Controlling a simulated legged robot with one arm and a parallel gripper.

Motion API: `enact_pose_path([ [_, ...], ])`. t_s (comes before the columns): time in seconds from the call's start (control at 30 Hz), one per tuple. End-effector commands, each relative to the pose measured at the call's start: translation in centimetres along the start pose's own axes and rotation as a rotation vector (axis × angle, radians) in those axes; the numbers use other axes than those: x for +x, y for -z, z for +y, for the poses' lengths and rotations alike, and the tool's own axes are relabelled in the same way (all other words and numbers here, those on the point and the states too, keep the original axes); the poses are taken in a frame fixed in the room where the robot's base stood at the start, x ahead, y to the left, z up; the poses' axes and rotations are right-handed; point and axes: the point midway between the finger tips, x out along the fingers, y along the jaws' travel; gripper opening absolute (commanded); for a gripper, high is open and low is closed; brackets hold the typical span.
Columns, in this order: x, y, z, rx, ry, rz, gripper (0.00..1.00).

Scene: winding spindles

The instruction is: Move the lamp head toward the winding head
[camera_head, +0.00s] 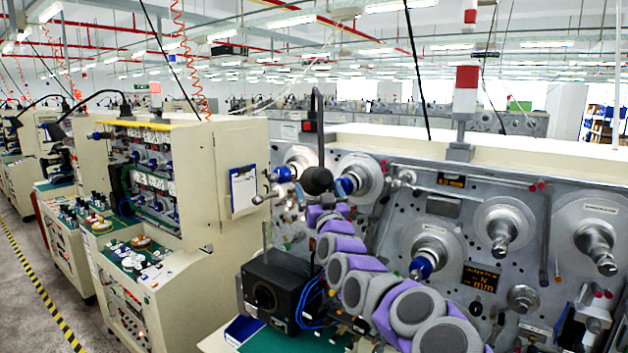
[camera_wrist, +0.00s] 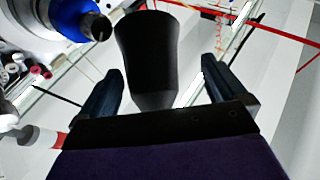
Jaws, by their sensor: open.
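The black lamp head (camera_head: 318,180) hangs on a dark upright gooseneck (camera_head: 317,110) in front of the winding machine. It also shows as a black tapered shade (camera_wrist: 152,50) in the wrist view. My gripper (camera_wrist: 162,78) is open, with one dark finger on each side of the lamp head; a gap shows beside each finger. In the head view my arm reaches up to just below the lamp head, and the fingers are hard to make out. The winding head, with a blue-tipped spindle (camera_head: 346,186), is close right of the lamp head. A blue spindle part (camera_wrist: 70,18) shows upper left in the wrist view.
A black box (camera_head: 275,290) with blue cables stands beside my arm at the lower middle. More spindles (camera_head: 505,225) stick out of the grey machine face (camera_head: 460,205) at right. A cream cabinet (camera_head: 235,150) with a clipboard stands left. Floor shows at far left.

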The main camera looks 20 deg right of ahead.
Motion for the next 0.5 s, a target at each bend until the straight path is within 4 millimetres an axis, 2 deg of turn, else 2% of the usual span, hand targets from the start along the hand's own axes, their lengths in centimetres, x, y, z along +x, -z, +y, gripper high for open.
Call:
enact_pose_path([
  [0.2, 2.2, 0.1, 0.4, -0.003, -0.003, 0.000, 0.98],
  [0.5, 3.8, 0.0, -0.3, -0.004, -0.001, 0.001, 0.98],
])
